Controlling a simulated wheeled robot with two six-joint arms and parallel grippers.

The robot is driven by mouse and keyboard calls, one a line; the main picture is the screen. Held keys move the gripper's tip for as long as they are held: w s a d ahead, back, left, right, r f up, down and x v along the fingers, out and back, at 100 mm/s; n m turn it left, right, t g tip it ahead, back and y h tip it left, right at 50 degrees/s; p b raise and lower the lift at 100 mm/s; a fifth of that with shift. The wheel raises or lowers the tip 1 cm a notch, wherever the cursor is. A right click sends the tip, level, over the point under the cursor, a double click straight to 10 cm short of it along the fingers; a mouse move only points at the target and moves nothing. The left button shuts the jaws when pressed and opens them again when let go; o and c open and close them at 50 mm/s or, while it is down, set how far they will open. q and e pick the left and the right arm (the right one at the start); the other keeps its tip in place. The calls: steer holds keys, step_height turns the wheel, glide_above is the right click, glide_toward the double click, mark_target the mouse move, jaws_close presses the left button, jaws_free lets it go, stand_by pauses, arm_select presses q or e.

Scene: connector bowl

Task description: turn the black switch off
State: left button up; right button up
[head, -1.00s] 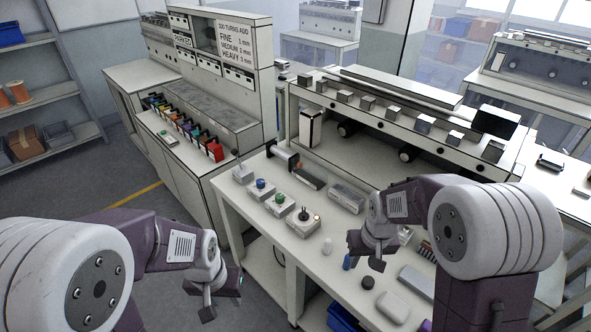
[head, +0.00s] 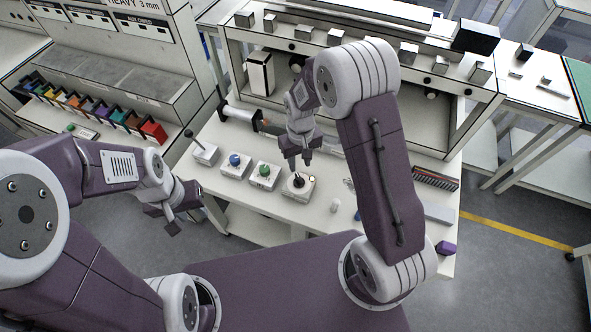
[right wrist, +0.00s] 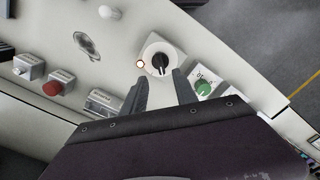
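The black switch (head: 299,182) is a black rotary knob on a white box on the bench. A small lamp (head: 312,178) beside the knob glows warm. My right gripper (head: 298,164) is just above this box, pointing down, fingers apart and empty. In the right wrist view the black switch (right wrist: 160,63) lies just beyond the fingertips of the right gripper (right wrist: 158,80), roughly between them; contact does not show. The lit lamp (right wrist: 139,64) is left of the knob there. My left gripper (head: 182,212) hangs in front of the bench, open and empty.
Left of the black switch stand a green knob box (head: 264,170), a blue knob box (head: 235,163) and a lever box (head: 205,153). A red knob (right wrist: 52,88) shows in the right wrist view. A white cylinder (head: 335,206) stands to the right.

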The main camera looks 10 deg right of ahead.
mark_target(299, 178)
steer(key=shift+s+d, duration=0.2)
steer(key=shift+s, duration=0.05)
steer(key=shift+f, duration=0.3)
steer(key=f, duration=0.5)
steer(key=f+p, duration=0.1)
steer(key=f, duration=0.1)
steer(key=shift+w+a+f, duration=0.2)
steer(key=shift+w+f, duration=0.05)
steer(key=shift+f, duration=0.5)
jaws_close()
